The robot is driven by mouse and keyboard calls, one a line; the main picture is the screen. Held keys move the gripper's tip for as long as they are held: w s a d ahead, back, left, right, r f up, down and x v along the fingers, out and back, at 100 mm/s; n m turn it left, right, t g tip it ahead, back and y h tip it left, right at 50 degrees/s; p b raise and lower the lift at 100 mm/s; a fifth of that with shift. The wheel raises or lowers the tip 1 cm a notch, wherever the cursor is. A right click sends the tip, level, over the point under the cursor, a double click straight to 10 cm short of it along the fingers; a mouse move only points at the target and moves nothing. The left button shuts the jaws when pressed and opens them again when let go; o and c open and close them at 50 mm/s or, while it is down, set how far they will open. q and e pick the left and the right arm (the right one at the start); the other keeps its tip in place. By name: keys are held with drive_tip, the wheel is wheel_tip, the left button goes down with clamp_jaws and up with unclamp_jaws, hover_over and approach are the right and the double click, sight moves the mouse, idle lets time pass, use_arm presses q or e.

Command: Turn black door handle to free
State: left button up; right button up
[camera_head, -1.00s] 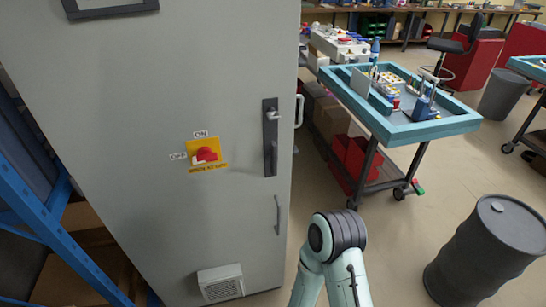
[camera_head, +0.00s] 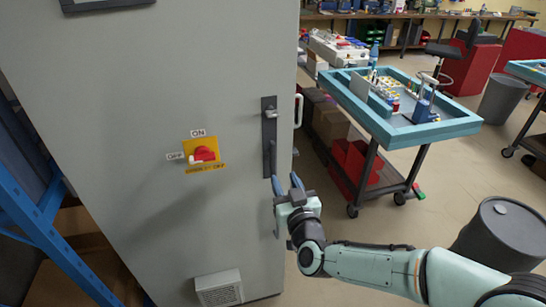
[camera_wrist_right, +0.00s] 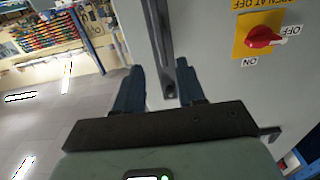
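The black door handle (camera_head: 269,138) is a tall narrow plate with a lever, set upright near the right edge of the grey cabinet door (camera_head: 120,130). My right gripper (camera_head: 286,183) is just below the handle's lower end, fingers pointing up toward it. In the right wrist view the fingers (camera_wrist_right: 160,82) are apart with a gap between them. The handle (camera_wrist_right: 168,55) shows beyond that gap, nearer the right finger. Nothing is seen held. My left gripper is not in view.
A red rotary switch on a yellow plate (camera_head: 204,153) is left of the handle. A vent (camera_head: 219,289) is low on the door. A teal cart (camera_head: 395,120) stands to the right, with a dark barrel (camera_head: 500,236) at the lower right. Blue shelving (camera_head: 40,220) is on the left.

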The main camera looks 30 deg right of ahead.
sight(274, 158)
drive_tip(key=x, duration=1.1)
drive_tip(key=shift+w+f, duration=0.1)
drive_tip(key=shift+w, duration=0.05)
clamp_jaws()
